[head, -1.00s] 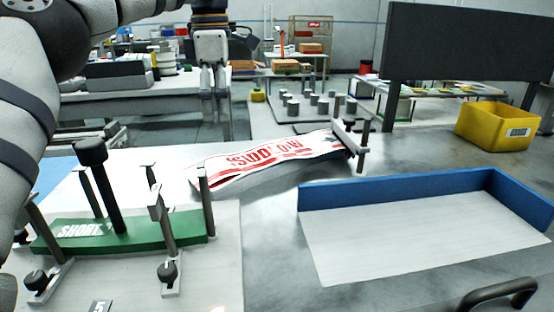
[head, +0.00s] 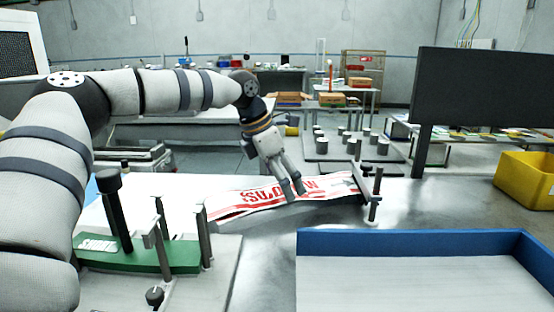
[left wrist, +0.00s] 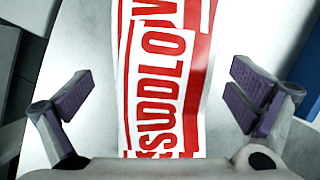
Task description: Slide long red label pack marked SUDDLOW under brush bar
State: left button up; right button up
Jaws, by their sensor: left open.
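The long label pack (head: 245,201), white with red bands and red letters, lies lengthwise on the table in the head view. Its right end is at a grey bar on posts (head: 362,182). In the left wrist view the pack (left wrist: 165,80) runs up the middle, with overlapping layers and letters reading roughly SWDLO. My left gripper (head: 293,192) is over the pack's middle, pointing down. Its fingers are open, one on each side of the pack, with clear gaps to both edges in the wrist view. Whether the fingertips touch the table is unclear. My right gripper is not in view.
A blue-walled tray (head: 400,243) is at the front right. A yellow bin (head: 525,182) and a dark panel (head: 485,92) are at the right. Table between pack and tray is clear.

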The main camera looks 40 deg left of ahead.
pick_arm(q)
jog(key=x, duration=0.3)
jog(key=shift+f, duration=0.1)
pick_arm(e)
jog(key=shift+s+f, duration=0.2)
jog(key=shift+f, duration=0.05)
